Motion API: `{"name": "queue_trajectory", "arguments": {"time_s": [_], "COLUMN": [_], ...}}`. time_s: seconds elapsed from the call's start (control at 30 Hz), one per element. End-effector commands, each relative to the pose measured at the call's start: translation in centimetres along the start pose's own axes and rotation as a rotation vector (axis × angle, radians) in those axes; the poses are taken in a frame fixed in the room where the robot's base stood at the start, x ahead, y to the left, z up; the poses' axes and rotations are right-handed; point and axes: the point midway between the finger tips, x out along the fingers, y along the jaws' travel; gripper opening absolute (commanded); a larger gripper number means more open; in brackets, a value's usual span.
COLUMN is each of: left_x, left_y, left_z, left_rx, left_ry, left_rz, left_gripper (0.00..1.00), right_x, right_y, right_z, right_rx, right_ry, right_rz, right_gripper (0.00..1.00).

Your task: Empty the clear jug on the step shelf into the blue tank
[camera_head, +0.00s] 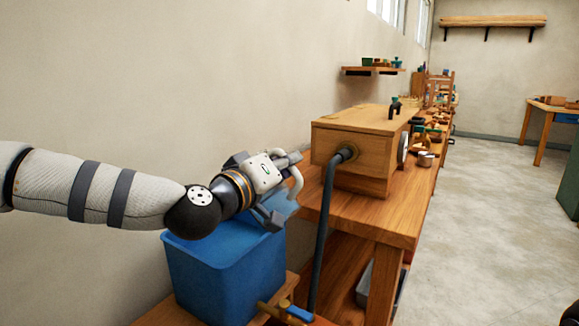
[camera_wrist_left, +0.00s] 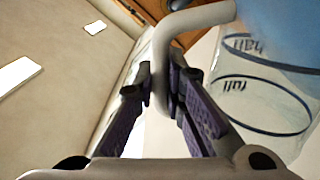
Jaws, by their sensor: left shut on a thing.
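The blue tank (camera_head: 215,280) is an open-topped bin at the lower middle of the head view. My left gripper (camera_head: 286,188) is above its right rim, shut on the pale handle of the clear jug (camera_head: 283,205). In the left wrist view the handle (camera_wrist_left: 161,60) passes between the fingers. The jug's clear wall (camera_wrist_left: 262,104) shows there with dark rings marked "half" and "full". In the head view the jug is mostly hidden by my gripper. Its exact tilt and any water left in it cannot be told.
A wooden box (camera_head: 365,125) with a dark hose (camera_head: 326,230) stands on the long workbench (camera_head: 400,215) to the right of the tank. A brass tap with a blue handle (camera_head: 299,314) is near the tank's front. Clear floor (camera_head: 480,230) lies on the right.

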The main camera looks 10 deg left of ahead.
Motion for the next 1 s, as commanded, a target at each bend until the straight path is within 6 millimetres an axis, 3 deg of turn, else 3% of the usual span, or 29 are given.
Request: {"name": "queue_trajectory", "arguments": {"time_s": [1.0], "left_x": [-0.3], "left_y": [1.0], "left_z": [-2.9], "left_rx": [-0.164], "left_ry": [0.004], "left_rz": [0.005], "left_gripper": [0.0], "right_x": [-0.9], "right_y": [0.0], "right_z": [-0.7], "right_rx": [0.0], "right_ry": [0.03], "right_rz": [-0.001], "right_gripper": [0.4]}}
